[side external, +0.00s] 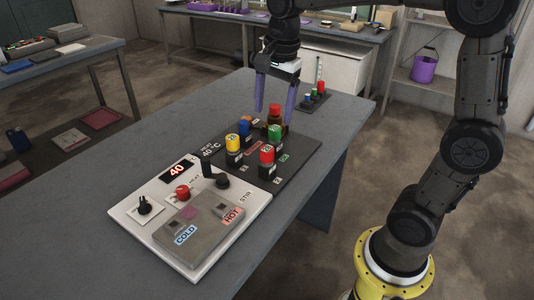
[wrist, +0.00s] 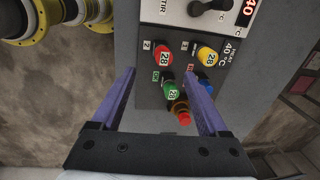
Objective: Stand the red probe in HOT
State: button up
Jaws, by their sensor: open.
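A slim red piece (side external: 320,88), which looks like the red probe, stands upright in a small dark rack (side external: 324,99) at the far end of the bench. The HOT label (side external: 232,215) is on the grey block (side external: 196,229) of the white heater unit (side external: 128,211), with a dark square opening (side external: 224,205) just behind it. My gripper (side external: 275,114) points down, open, over the far part of the dark panel. In the wrist view my gripper (wrist: 159,75) is open, with a brown bottle with a red top (wrist: 181,110) near its right finger. The rack is not visible there.
The dark panel (side external: 302,150) holds numbered caps: yellow (side external: 235,142), red (side external: 267,154), green (side external: 275,132) and blue (side external: 244,126). The bench's left side (side external: 110,180) is clear.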

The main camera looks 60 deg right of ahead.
jog(key=g, duration=0.1)
send_over(267, 149)
jog(key=shift+m, duration=0.3)
notch_tip(267, 149, down, 5)
jog(key=shift+w+r, duration=0.1)
jog(key=shift+f, duration=5.1)
grip_shut()
